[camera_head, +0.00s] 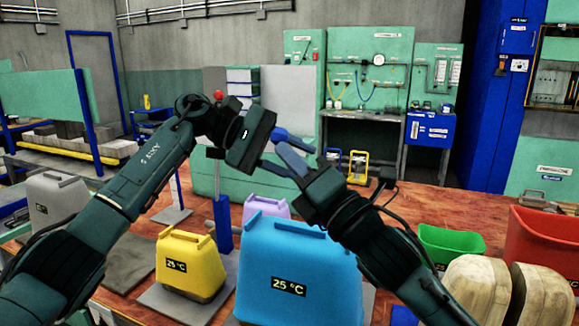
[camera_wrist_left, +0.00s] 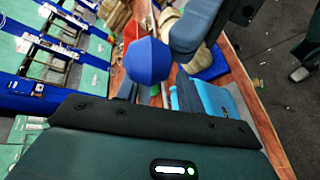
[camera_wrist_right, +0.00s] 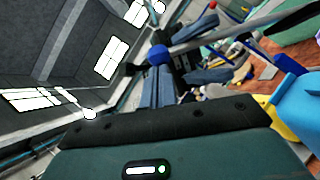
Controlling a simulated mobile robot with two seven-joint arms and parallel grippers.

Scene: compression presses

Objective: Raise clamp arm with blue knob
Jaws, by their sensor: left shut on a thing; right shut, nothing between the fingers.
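The blue knob (camera_head: 279,134) sits between my two grippers in the head view. It is large in the left wrist view (camera_wrist_left: 148,62) and also shows in the right wrist view (camera_wrist_right: 158,55), where a grey rod (camera_wrist_right: 240,28) runs from near it to the right. My left gripper (camera_head: 272,142) is shut on the blue knob; its fingers are mostly hidden. My right gripper (camera_head: 284,150) is shut and empty, its grey-blue fingers close beside the knob. Whether they touch it I cannot tell. The clamp arm is largely hidden behind my arms.
A red knob (camera_head: 218,96) stands behind my left wrist. Below are a yellow container (camera_head: 190,262), a blue container (camera_head: 300,250) and a purple one (camera_head: 266,207). Green (camera_head: 450,243) and red (camera_head: 545,240) bins stand at right. Bare wooden table (camera_head: 410,205) shows behind them.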

